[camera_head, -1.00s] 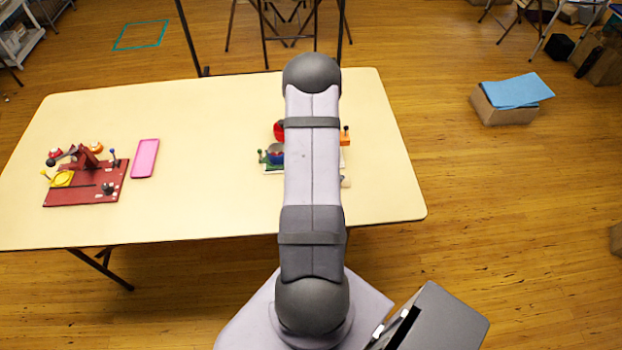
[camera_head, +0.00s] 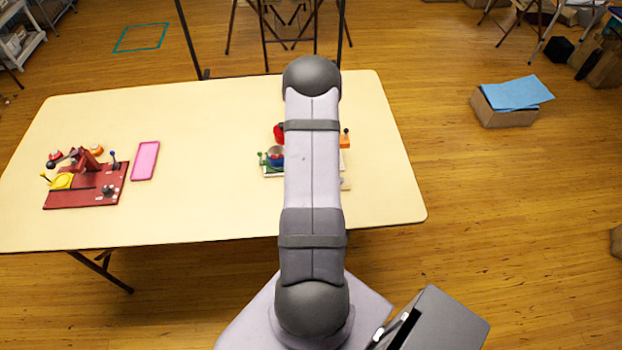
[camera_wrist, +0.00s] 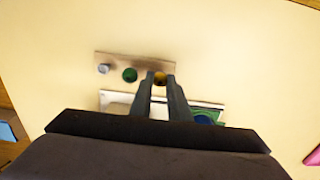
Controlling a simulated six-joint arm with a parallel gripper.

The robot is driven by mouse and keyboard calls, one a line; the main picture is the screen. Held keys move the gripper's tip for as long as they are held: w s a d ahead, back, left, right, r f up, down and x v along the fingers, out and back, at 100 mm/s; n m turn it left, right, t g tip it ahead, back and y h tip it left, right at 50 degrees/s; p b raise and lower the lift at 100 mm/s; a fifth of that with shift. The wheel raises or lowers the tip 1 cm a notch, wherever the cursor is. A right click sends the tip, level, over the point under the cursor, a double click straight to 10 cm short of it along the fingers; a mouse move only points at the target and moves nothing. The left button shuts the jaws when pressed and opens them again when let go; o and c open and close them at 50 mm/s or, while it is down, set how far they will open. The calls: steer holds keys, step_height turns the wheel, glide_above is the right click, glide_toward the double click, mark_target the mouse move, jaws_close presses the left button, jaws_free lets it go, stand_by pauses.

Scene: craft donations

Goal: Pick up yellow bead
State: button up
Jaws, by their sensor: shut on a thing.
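In the wrist view, the yellow bead (camera_wrist: 160,79) sits between the tips of my gripper (camera_wrist: 160,84), at the right end of a brown strip (camera_wrist: 116,58). The fingers are shut on it; their dark tips hide its sides. I cannot tell whether the bead still touches the strip. In the head view my own arm hides the gripper and the bead.
On the strip are a green bead (camera_wrist: 130,75) and a grey one (camera_wrist: 103,69). A white-edged board (camera_wrist: 115,97) with a blue round part (camera_wrist: 203,119) lies close by. A red board (camera_head: 85,197) and pink tray (camera_head: 146,160) are far left; the table (camera_head: 210,185) between is clear.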

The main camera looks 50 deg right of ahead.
steer(key=shift+r+p, duration=2.65)
steer(key=shift+r, duration=1.05)
steer(key=shift+c, duration=0.2)
